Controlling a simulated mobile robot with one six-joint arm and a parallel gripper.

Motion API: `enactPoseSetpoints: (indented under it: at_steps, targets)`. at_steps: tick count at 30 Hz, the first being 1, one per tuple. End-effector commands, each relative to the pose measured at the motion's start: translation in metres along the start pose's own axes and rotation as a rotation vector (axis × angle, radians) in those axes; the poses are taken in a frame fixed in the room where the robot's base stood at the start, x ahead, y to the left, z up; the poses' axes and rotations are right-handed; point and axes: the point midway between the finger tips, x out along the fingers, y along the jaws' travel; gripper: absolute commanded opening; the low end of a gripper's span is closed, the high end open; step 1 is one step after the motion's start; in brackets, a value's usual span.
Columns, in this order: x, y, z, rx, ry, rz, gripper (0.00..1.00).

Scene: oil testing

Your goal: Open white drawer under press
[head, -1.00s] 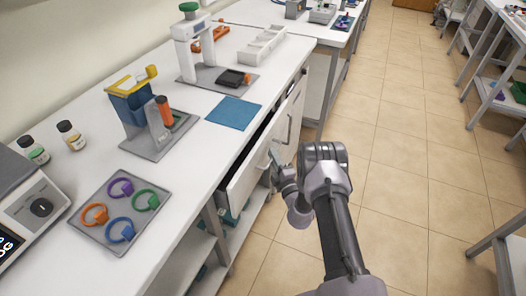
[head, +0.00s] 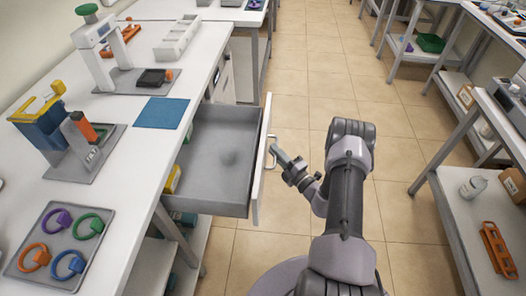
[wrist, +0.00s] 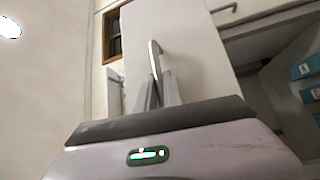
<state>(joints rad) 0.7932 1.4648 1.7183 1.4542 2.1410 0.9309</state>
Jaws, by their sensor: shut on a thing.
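My gripper (head: 276,154) is at the outer face of the drawer front, shut on the drawer handle (head: 271,148). In the wrist view the metal handle (wrist: 154,58) rises from between my gripper's fingers (wrist: 160,92), with the white drawer front behind it. The press (head: 98,45), white with a green knob, stands on the worktop behind the drawer.
The worktop (head: 140,150) bears a blue mat (head: 161,112), a grey tray of coloured rings (head: 60,242) and a blue-and-yellow stand (head: 40,120). Tiled floor (head: 310,95) is clear beyond my arm. Another bench (head: 455,205) stands at the right.

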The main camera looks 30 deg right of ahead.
Motion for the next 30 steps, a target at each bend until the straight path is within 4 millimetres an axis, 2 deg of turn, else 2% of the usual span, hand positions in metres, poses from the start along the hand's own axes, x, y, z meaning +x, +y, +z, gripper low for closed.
enactPoseSetpoints:
  at_steps: [6,18,19,20,30]
  targets:
    - [-0.0082,0.0024,0.0090,-0.001,-0.001,0.000,0.00]
    - [-0.0090,0.0031,0.0100,-0.001,0.000,0.001,0.00]
    - [-0.0090,0.0031,0.0100,-0.001,0.000,0.001,0.17]
    - [-0.0089,0.0031,0.0100,-0.001,0.000,0.001,0.20]
    - [-0.0123,0.0031,0.0098,0.000,0.000,0.000,0.20]
